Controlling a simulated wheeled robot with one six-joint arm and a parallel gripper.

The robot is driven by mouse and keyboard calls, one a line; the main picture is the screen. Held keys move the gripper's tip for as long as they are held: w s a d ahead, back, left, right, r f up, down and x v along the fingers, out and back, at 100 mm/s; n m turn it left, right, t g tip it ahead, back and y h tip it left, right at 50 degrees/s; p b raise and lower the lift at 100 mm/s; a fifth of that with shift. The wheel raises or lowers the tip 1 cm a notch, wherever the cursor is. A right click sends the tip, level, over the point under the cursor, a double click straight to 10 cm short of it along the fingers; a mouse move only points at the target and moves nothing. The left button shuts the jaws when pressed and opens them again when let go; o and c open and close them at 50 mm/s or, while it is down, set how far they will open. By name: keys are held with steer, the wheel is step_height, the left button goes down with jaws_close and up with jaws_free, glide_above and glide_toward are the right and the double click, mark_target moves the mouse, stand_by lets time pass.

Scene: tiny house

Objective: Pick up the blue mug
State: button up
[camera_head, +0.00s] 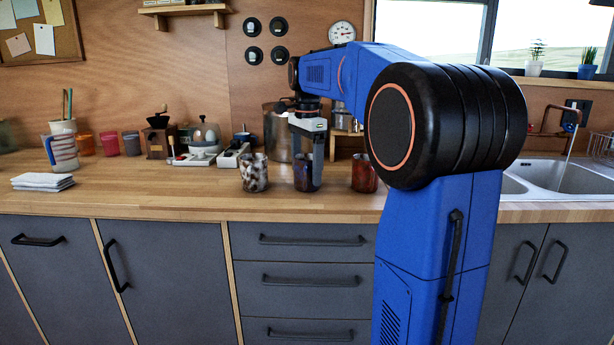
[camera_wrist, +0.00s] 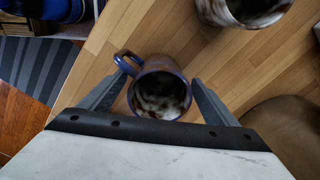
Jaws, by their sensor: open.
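The blue mug (camera_head: 301,174) stands upright on the wooden counter, a dark blue-purple mug in the middle of a row of three vessels. In the wrist view I look down into the mug (camera_wrist: 159,97); its blue handle points to the upper left and its inside is mottled dark and light. My gripper (camera_wrist: 158,80) is open, with one finger on each side of the mug. I cannot tell whether either finger touches it. In the head view my gripper (camera_head: 310,180) points down at the mug and partly hides it.
A marbled brown-and-white vessel (camera_head: 254,174) stands left of the mug and a reddish-brown one (camera_head: 364,174) right of it. A large metal pot (camera_head: 277,135) stands behind. The sink (camera_head: 560,175) is at right.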

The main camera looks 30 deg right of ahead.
steer(key=shift+f, duration=0.3)
steer(key=shift+c, duration=0.6)
steer(key=c, duration=1.2)
